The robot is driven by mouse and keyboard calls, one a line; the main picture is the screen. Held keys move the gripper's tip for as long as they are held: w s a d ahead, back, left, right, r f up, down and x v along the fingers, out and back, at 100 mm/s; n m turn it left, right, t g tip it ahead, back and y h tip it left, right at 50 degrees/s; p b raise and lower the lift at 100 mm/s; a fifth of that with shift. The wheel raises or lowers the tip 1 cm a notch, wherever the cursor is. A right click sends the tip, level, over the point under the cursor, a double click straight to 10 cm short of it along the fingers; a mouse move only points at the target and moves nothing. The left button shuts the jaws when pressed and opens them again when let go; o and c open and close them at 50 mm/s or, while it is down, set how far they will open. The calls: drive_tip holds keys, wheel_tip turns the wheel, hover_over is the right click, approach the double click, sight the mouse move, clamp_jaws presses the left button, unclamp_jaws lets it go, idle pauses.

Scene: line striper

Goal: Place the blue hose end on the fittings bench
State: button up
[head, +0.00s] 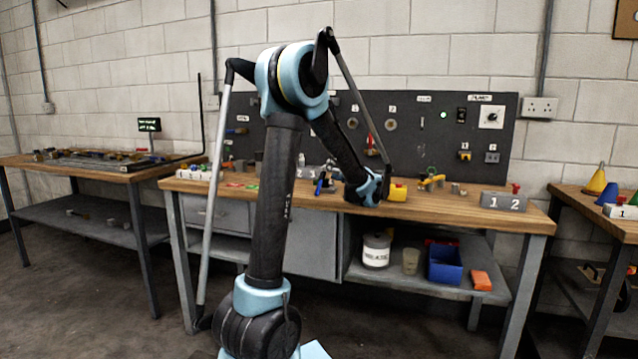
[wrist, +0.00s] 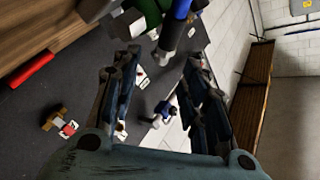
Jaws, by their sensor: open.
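In the wrist view a blue hose end (wrist: 178,14) hangs at the top, beside a green one. It lies beyond my fingertips, not between them. My gripper (wrist: 160,85) is open, with its two dark jaws apart and nothing held. In the head view my arm reaches over the middle bench (head: 440,209), and its wrist hides part of the bench top. A small blue item (head: 319,186) stands just left of my wrist there; I cannot tell surely that it is the same hose end. No readable label shows which bench is the fittings bench.
A left bench (head: 130,172) carries a green-lettered sign (head: 149,125) and many small parts. A right bench (head: 600,212) holds a yellow cone (head: 595,181) and a blue cone. A dark panel (head: 450,130) stands behind the middle bench. A grey block marked 1 2 (head: 503,202) sits at its right end.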

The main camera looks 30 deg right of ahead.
drive_tip(key=shift+w+a+f, duration=0.1)
drive_tip(key=shift+w+a, duration=0.05)
drive_tip(key=shift+w, duration=0.8)
drive_tip(key=shift+w+a+f, duration=0.1)
drive_tip(key=shift+w+a, duration=0.1)
drive_tip(key=shift+w, duration=0.75)
drive_tip(key=shift+w+a, duration=0.15)
drive_tip(key=shift+w, duration=0.8)
clamp_jaws()
